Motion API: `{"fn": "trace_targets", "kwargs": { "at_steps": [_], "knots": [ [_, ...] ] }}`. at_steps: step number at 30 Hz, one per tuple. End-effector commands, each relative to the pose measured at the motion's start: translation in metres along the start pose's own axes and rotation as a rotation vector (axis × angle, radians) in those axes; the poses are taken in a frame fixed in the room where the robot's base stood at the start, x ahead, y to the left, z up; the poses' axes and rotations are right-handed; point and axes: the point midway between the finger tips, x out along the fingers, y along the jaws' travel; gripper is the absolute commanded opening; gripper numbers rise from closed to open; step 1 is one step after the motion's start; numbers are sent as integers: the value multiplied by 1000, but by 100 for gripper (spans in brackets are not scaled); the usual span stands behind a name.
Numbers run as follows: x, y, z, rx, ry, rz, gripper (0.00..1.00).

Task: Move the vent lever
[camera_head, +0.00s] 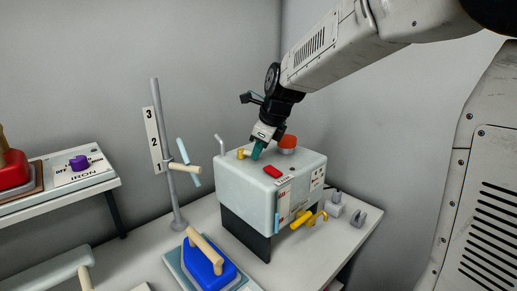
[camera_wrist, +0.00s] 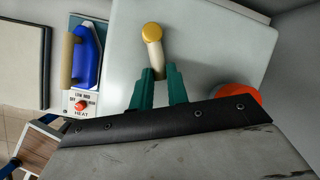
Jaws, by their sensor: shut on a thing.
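The vent lever, a cream stem with a yellow round end, stands on top of the pale grey box (camera_head: 245,174). Its yellow end (camera_head: 241,154) shows just left of my gripper (camera_head: 257,151) in the head view. In the wrist view the lever (camera_wrist: 153,45) points away from between the teal fingers of my gripper (camera_wrist: 158,78). The fingers are shut on the stem's near part, which they partly hide along with the lever's base.
A red cap (camera_head: 287,141) stands close right of my gripper on the box top, and a red switch (camera_head: 272,170) is near the front edge. Yellow handles (camera_head: 303,219) project from the box's front. A blue iron (camera_head: 207,262) and a metal pole (camera_head: 164,150) stand to the left.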

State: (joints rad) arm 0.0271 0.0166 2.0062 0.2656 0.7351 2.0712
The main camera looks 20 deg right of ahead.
Motion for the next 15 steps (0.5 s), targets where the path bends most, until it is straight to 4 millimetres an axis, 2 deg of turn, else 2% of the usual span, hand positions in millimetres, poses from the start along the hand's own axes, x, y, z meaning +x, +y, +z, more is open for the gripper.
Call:
{"fn": "trace_targets", "kwargs": {
  "at_steps": [8,15],
  "knots": [
    [1,-8,-1,-114,-25,48,0],
    [4,-20,-1,-302,-66,126,0]
  ]
}}
